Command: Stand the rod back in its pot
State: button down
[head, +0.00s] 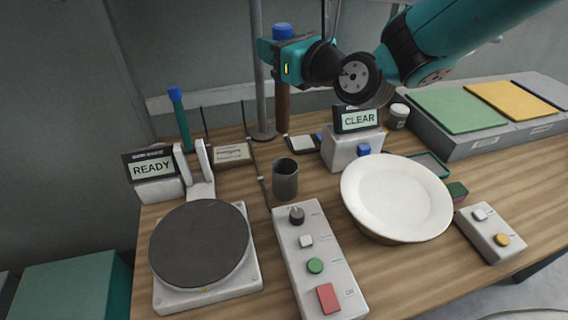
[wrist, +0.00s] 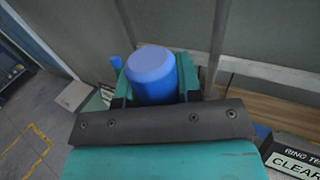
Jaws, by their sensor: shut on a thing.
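The rod (head: 282,105) has a blue top end and a brown shaft, and it hangs upright from my gripper (head: 280,46). My gripper is shut around the rod near its blue end. In the wrist view the blue end (wrist: 152,72) sits between the jaws of my gripper (wrist: 155,85); the shaft is hidden there. The dark grey pot (head: 285,180) stands upright on the table, below the rod's lower end in the head view. The rod is apart from the pot and appears farther back. The inside of the pot is mostly hidden.
A grey pole (head: 260,80) stands close left of the rod. A CLEAR display box (head: 352,143) and white plate (head: 397,195) are to the right. A round dark plate device (head: 200,248) and READY display (head: 153,170) are left. A button panel (head: 318,262) lies in front.

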aim_at(281, 114)
jog(key=f+b, duration=0.2)
jog(key=f, duration=0.2)
jog(key=f+b, duration=0.2)
jog(key=f, duration=0.3)
jog(key=f+b, duration=0.2)
jog(key=f, duration=0.3)
jog(key=shift+w+d, duration=0.2)
jog(key=shift+d, duration=0.15)
jog(key=shift+s+a+f+b, duration=0.1)
jog(key=shift+f+b, duration=1.3)
jog(key=shift+f, duration=1.15)
jog(key=shift+f, duration=0.1)
jog(key=c, duration=0.8)
grip_release()
jog(key=b+v, duration=1.1)
jog(key=v, duration=0.1)
